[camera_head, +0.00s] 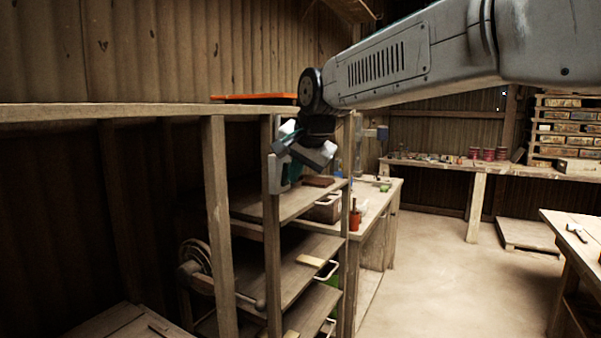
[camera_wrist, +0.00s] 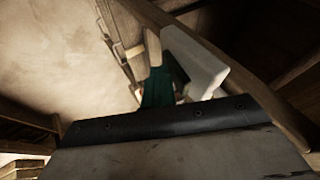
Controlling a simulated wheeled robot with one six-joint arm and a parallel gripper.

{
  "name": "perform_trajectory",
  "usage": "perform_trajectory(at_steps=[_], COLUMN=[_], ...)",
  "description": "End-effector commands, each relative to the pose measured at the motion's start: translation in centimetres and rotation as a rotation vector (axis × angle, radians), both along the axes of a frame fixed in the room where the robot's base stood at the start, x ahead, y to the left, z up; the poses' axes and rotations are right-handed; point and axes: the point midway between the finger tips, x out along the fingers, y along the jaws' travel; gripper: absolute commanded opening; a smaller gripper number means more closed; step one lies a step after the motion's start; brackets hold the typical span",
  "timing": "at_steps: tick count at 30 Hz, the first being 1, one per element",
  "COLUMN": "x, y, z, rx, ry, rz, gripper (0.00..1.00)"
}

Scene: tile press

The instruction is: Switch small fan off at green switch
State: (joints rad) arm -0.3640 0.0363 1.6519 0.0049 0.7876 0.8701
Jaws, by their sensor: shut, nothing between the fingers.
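My gripper (camera_head: 302,151) is at the upper end of the wooden shelf rack, beside its front post. It is shut and holds nothing. A grey-green box (camera_head: 281,173), likely the green switch, is on the post just below and left of the gripper. In the wrist view a dark green piece (camera_wrist: 158,88) shows beside a pale block-shaped part; I cannot tell whether they touch. The switch lever and its position are hidden or too small to tell. I cannot make out the small fan for certain.
The wooden shelf rack (camera_head: 217,225) fills the left, with a round reel (camera_head: 195,262) inside. An orange thing (camera_head: 255,97) lies on its top beam. A workbench (camera_head: 376,207) with a red-brown bottle (camera_head: 354,220) stands behind. The floor (camera_head: 445,270) at centre right is clear.

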Motion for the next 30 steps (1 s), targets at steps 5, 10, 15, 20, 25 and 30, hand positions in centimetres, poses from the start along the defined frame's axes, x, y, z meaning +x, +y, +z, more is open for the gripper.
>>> perform_trajectory(at_steps=[5, 10, 15, 20, 25, 30], x=[0.0, 0.0, 0.0, 0.0, -0.5, -1.9], y=[0.2, 0.2, 0.2, 0.2, -0.8, -3.4], z=[0.9, 1.8, 2.0, 2.0, 2.2, 2.8], rx=[0.003, 0.005, 0.007, 0.008, 0.008, 0.005], ry=[-0.003, -0.008, -0.011, -0.012, -0.01, -0.007], rz=[0.001, 0.002, 0.002, 0.002, 0.001, 0.002], gripper=[0.0, 0.0, 0.0, 0.0, 0.0, 0.0])
